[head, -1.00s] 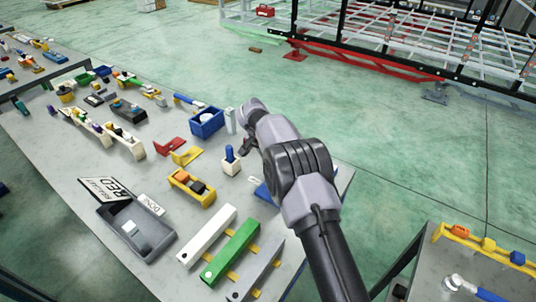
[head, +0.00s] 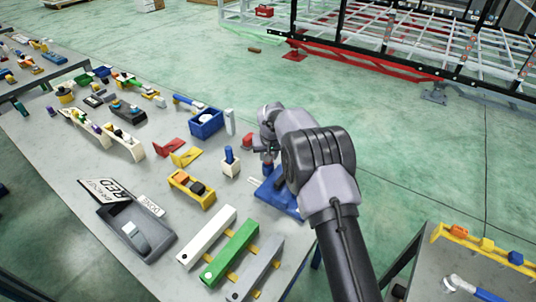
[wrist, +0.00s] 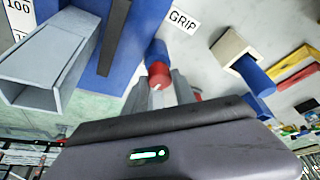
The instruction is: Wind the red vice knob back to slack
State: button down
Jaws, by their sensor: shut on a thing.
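The red vice knob (wrist: 158,73) shows in the wrist view at the end of a blue round shaft. My gripper (wrist: 160,90) is shut on it, with a grey finger on either side. The fingers hide part of the knob. A small pale mark shows at its near edge. The blue vice base (head: 284,206) sits at the right end of the grey bench in the head view, partly behind my arm. In the wrist view its blue body (wrist: 77,50) carries a grey channel-shaped part (wrist: 48,65) and a dark strip.
A cream block with a blue peg (head: 230,162), a yellow holder (head: 191,190) and a blue box (head: 206,123) stand nearby on the bench. Open green floor lies beyond the bench edge.

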jog(key=shift+n, duration=0.4)
jog(key=c, duration=1)
grip_release()
jog(key=shift+c, duration=0.2)
jog(key=p+v, duration=0.3)
jog(key=v, duration=1.4)
jog(key=shift+d+r, duration=0.25)
jog(key=shift+d, duration=0.05)
